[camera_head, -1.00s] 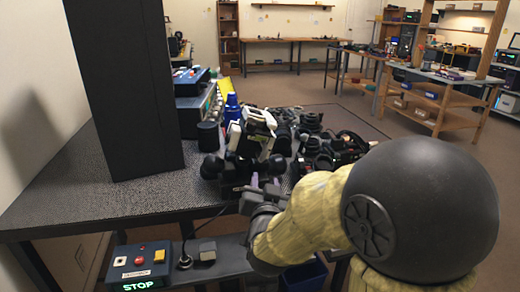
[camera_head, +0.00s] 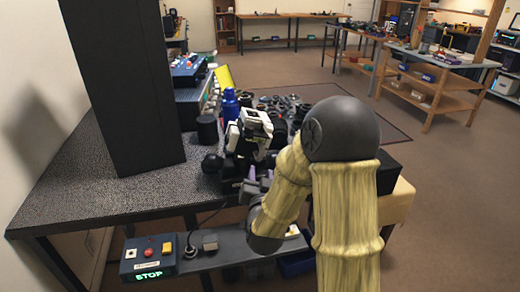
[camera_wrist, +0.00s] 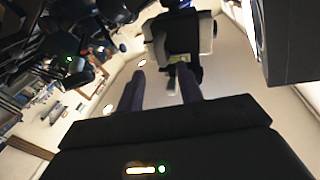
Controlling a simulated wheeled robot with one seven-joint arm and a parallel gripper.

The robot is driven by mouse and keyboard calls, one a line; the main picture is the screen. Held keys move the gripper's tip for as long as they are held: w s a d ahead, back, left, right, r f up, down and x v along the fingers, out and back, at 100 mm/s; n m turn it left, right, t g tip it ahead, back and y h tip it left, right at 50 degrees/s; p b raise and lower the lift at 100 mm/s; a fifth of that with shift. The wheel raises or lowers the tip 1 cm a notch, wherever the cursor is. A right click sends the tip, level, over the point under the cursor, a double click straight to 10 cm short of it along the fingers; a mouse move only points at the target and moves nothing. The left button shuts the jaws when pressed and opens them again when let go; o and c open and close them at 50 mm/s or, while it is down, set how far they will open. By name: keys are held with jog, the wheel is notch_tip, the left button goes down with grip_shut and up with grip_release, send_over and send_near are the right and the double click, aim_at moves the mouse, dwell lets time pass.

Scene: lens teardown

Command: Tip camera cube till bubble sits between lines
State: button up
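A black-and-white boxy device (camera_head: 255,125), which looks like the camera cube, stands tilted on a dark mount at the right side of the bench. It also shows at the top of the wrist view (camera_wrist: 180,35), with a small yellow-green part below it. My gripper (camera_head: 261,172) is just below and in front of the device. In the wrist view its two purple-grey fingers (camera_wrist: 160,82) stand apart, with nothing clearly held between them. The device's lower part is close to the right finger; I cannot tell whether they touch. No bubble or lines can be made out.
A tall black panel (camera_head: 120,85) stands on the bench (camera_head: 90,195) at left. A blue bottle (camera_head: 230,104) and a black cylinder (camera_head: 207,130) stand beside the device. Many dark lens parts (camera_head: 285,105) crowd behind it. A control box with STOP (camera_head: 149,258) sits on the lower shelf.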

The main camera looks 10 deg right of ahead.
aim_at(260, 159)
jog(key=p+x, duration=0.2)
jog(key=x, duration=0.7)
jog(key=shift+w+p, duration=0.1)
jog(key=shift+p, duration=0.3)
